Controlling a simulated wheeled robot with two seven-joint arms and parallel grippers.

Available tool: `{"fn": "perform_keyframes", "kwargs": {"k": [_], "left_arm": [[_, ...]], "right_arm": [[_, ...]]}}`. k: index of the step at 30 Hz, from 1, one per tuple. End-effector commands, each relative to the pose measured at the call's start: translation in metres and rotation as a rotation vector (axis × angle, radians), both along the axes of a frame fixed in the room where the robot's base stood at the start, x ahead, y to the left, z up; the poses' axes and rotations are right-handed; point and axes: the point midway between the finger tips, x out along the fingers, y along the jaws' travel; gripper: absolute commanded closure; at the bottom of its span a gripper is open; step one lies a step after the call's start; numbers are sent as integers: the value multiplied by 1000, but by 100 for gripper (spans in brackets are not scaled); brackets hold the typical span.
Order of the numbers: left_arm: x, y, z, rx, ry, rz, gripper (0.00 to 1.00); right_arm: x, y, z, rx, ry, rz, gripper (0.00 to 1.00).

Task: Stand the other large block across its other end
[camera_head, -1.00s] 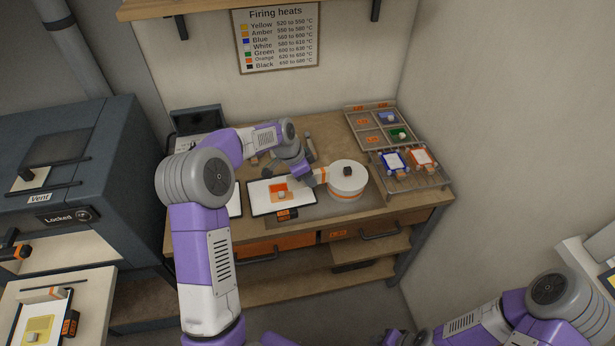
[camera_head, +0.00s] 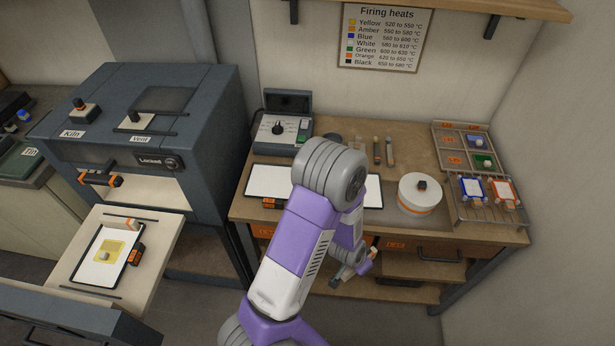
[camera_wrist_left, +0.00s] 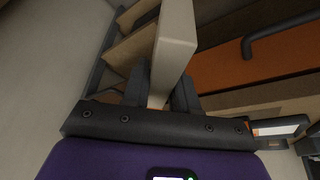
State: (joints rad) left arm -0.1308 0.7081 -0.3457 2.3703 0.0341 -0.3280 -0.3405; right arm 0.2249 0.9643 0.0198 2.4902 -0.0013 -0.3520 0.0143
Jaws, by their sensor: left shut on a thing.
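My left gripper (camera_wrist_left: 160,88) is shut on a large pale block (camera_wrist_left: 175,42), which sticks out beyond the fingers in the left wrist view. In the head view this gripper (camera_head: 352,272) hangs in front of the bench's front side, and my arm partly hides it. Another large pale block with an orange end (camera_head: 122,222) lies across the far end of a white panel (camera_head: 88,268) on the kiln's pull-out shelf (camera_head: 155,225). The panel carries a yellow square with a small pale knob. Its near end has no block on it. My right gripper is out of view.
The kiln (camera_head: 150,130) stands left of the bench (camera_head: 330,140), with an orange-black handle (camera_head: 100,180) at its opening. A black-orange piece (camera_head: 136,255) sits at the panel's right side. A white round turntable (camera_head: 420,193) and a rack (camera_head: 485,195) stand on the bench.

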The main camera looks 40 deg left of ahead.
Motion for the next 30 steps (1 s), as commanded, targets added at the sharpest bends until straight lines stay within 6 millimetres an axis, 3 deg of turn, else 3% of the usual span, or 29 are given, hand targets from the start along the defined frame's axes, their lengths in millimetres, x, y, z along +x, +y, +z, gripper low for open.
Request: {"fn": "perform_keyframes", "kwargs": {"k": [7,25,30], "left_arm": [[-39,-19,-39,1,7,149,100],[-34,-16,-36,-5,-4,158,100],[-34,-17,-69,-1,-3,150,100]], "right_arm": [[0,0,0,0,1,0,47],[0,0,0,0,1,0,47],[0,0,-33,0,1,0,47]]}}
